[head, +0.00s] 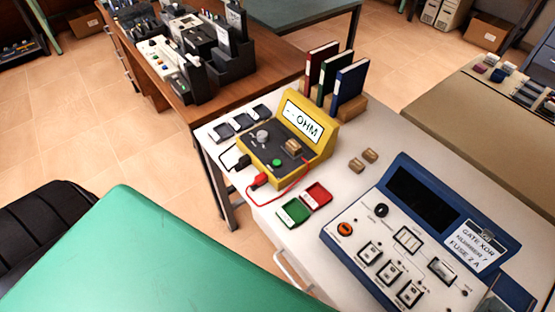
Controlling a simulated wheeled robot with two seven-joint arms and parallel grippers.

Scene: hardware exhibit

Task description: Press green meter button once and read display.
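A yellow meter (290,143) stands on the white table in the head view. Its tilted display (303,123) reads "--OHM", with dashes before the letters. A round green button (277,163) sits on its dark front panel, beside a grey knob (263,137) and a small tan block (293,147). A red plug (259,180) with a red lead and a black lead are at its near left side. Neither of my grippers shows in the head view.
A blue console (420,240) with switches and a note reading "GATE XOR NUMBER / FUSE 2 A" stands at right. Binders (350,83) stand behind. A green surface (150,255) fills the lower left.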

